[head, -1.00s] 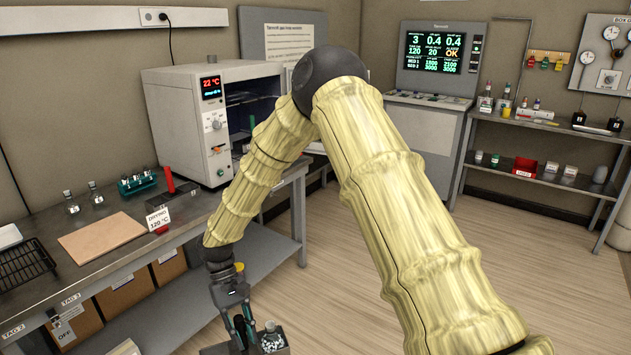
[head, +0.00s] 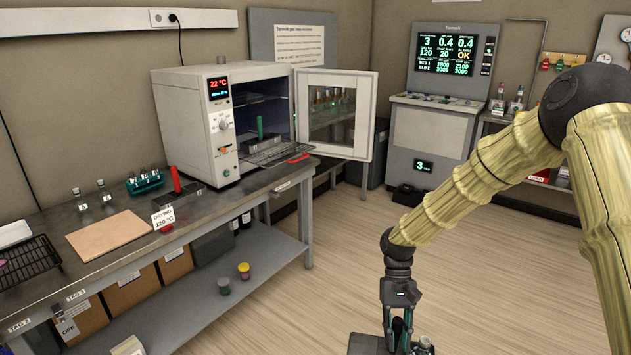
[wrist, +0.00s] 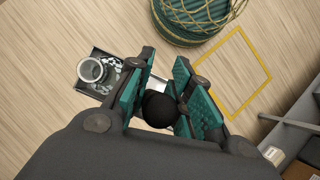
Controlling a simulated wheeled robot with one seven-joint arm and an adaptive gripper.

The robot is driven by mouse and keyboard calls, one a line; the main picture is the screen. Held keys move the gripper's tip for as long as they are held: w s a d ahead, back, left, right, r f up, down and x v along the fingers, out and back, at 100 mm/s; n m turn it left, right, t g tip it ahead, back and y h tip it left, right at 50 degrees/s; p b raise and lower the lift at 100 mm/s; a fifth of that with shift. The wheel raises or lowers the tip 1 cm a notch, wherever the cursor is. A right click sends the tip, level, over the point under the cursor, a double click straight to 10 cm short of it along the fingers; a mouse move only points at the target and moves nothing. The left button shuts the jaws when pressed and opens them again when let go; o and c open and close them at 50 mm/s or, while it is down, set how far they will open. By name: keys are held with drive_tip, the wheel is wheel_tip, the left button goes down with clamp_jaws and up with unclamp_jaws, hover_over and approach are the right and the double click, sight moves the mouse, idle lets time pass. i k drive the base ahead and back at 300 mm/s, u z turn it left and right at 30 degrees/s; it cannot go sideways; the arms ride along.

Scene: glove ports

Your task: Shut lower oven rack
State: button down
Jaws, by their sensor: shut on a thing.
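The white oven (head: 195,120) stands on the bench with its glass door (head: 335,108) swung open to the right. Its lower rack (head: 268,154) sticks out of the front, with a red strip (head: 298,158) at its front edge. A carrier with a green upright handle (head: 260,130) stands on this rack. The upper rack (head: 262,99) is inside. My gripper (head: 400,340) is low over the floor, to the right of the bench and apart from the oven. It is shut on a black round knob (wrist: 159,108); a dark tray (wrist: 98,88) with a glass jar shows beside it.
The bench holds a red-handled stand (head: 178,182), a drying sign (head: 163,217), a tan board (head: 108,235) and a wire rack (head: 28,262). A console (head: 432,135) stands behind. A basket (wrist: 190,20) and yellow floor outline (wrist: 232,75) are near my gripper. Floor before the bench is clear.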

sight(282, 152)
drive_tip(key=z, duration=0.05)
drive_tip(key=i, duration=2.7)
drive_tip(key=u, duration=0.15)
